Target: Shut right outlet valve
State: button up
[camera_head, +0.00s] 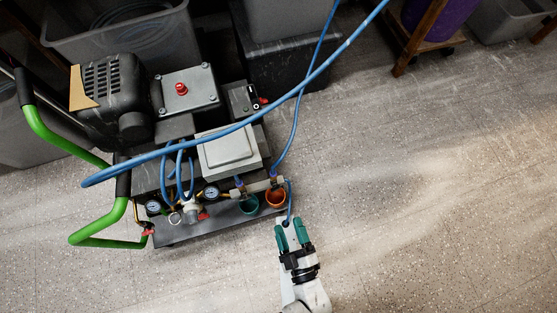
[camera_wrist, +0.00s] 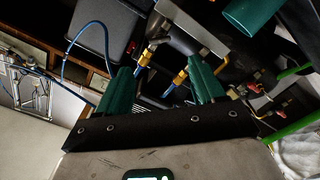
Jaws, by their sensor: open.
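The compressor cart (camera_head: 190,150) stands left of centre in the head view. Two outlets with blue hoses sit at its front right corner. The right outlet (camera_head: 273,184) is above an orange cup-like ring (camera_head: 276,198); the left outlet (camera_head: 238,190) is above a teal one (camera_head: 249,204). I cannot make out a handle position on the right outlet valve. My gripper (camera_head: 291,226) is open, just below and right of the orange ring, apart from it. In the wrist view its teal fingers (camera_wrist: 160,68) stand apart, with brass hose fittings (camera_wrist: 181,76) beyond them.
A thick blue hose (camera_head: 240,124) arches over the cart. Gauges (camera_head: 211,192) and a red lever (camera_head: 203,216) are on its front. Green handlebars (camera_head: 95,238) stick out left. Grey bins (camera_head: 120,35) and a wooden shelf (camera_head: 420,35) stand behind. Floor on the right is clear.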

aim_at(276, 189)
jog(key=b+x, duration=0.1)
jog(key=x, duration=0.9)
jog(key=shift+w+b, duration=0.25)
jog(key=shift+b, duration=0.15)
jog(key=shift+c, duration=0.2)
jog(key=c, duration=1)
jog(key=shift+m, duration=0.4)
jog(key=m+b, duration=0.2)
jog(key=m, duration=0.5)
jog(key=shift+f+m+b, duration=0.1)
jog(key=shift+m+b, duration=0.2)
jog(key=shift+b, duration=0.05)
jog(key=shift+m, duration=0.3)
